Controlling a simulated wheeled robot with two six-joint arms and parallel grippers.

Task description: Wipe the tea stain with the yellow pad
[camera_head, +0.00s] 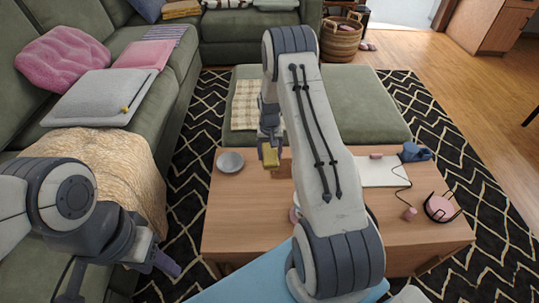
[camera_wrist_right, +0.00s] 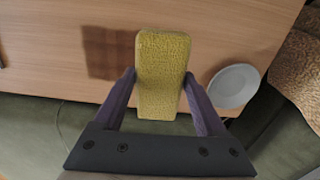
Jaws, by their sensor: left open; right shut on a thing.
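The yellow pad (camera_head: 271,157) is held upright in my right gripper (camera_head: 268,142), above the far edge of the wooden coffee table (camera_head: 240,213). In the right wrist view the pad (camera_wrist_right: 162,75) stands between the two fingers, which close on its sides (camera_wrist_right: 161,92). A darker brown patch (camera_wrist_right: 108,53) lies on the wood beside the pad; I cannot tell whether it is the tea stain or a shadow. My right arm hides the middle of the table. My left gripper (camera_head: 165,262) is open and empty, low beside the sofa.
A grey bowl (camera_head: 231,161) stands at the table's far left, close to the pad. The green ottoman (camera_head: 365,105) stands beyond the table.

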